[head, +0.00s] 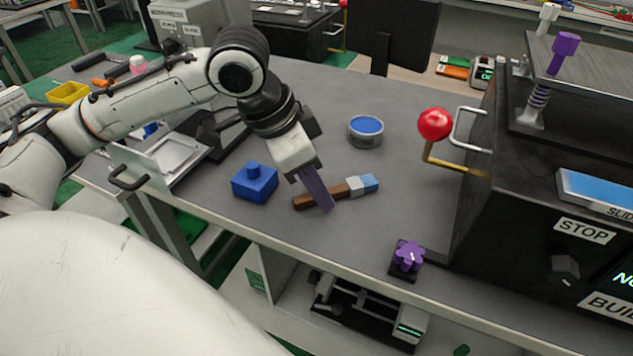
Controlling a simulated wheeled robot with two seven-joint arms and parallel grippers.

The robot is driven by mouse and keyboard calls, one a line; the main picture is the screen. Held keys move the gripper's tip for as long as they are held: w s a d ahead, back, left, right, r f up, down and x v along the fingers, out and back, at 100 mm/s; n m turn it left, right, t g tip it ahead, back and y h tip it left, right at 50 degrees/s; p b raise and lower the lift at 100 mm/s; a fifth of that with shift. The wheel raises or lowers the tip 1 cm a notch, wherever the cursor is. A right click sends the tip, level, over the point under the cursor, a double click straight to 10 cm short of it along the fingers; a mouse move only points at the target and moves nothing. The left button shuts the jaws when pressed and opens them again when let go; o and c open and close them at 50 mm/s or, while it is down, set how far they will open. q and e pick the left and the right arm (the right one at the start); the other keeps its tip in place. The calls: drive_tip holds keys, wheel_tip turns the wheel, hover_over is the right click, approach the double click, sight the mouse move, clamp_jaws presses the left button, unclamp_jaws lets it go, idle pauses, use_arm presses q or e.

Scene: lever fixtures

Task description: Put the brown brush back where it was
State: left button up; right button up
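The brown brush (306,201) lies on the grey table, its brown handle to the left and its light grey and blue end to the right. My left gripper (325,206) points down at the brush, with its purple-grey finger in front of the handle and hiding part of it. I cannot tell whether the fingers are closed on the handle or only beside it. My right gripper is not in view.
A blue block with a knob (255,182) stands just left of the brush. A round tin with blue content (365,130) is behind it. A purple knob (408,256) sits at the front edge. A black machine with a red-ball lever (435,124) stands right. Bare table lies between.

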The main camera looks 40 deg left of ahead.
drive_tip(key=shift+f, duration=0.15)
